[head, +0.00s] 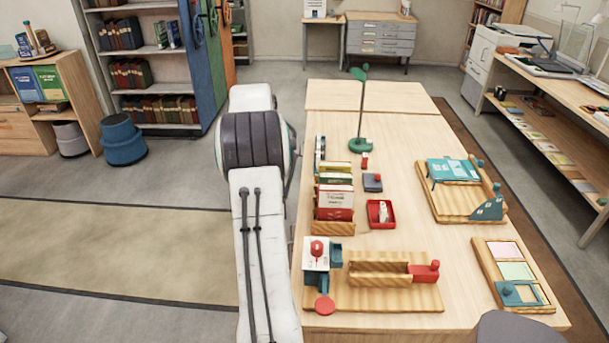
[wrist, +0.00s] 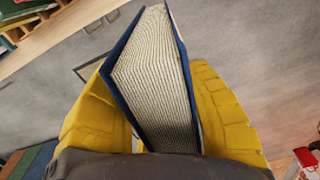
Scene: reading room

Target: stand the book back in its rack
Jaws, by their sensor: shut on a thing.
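My gripper (wrist: 160,85), with yellow fingers, is shut on a book (wrist: 152,62) in the wrist view. The book has dark blue covers, and its cream page edges face the camera. One finger lies along each cover, and the book's lower end is hidden behind the dark gripper body. In the head view my arm hangs left of the table, and neither the gripper nor the held book shows. A wooden rack (head: 333,228) on the table's left side holds several upright books or cards with red, white, green and yellow covers. It is apart from my arm.
The pale wooden table (head: 400,120) also bears a green lamp (head: 361,145), a red tray (head: 381,214), a wooden stand (head: 388,294) in front and a wooden fixture (head: 466,204) at right. A blue stool (head: 123,143) and a bookshelf stand left.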

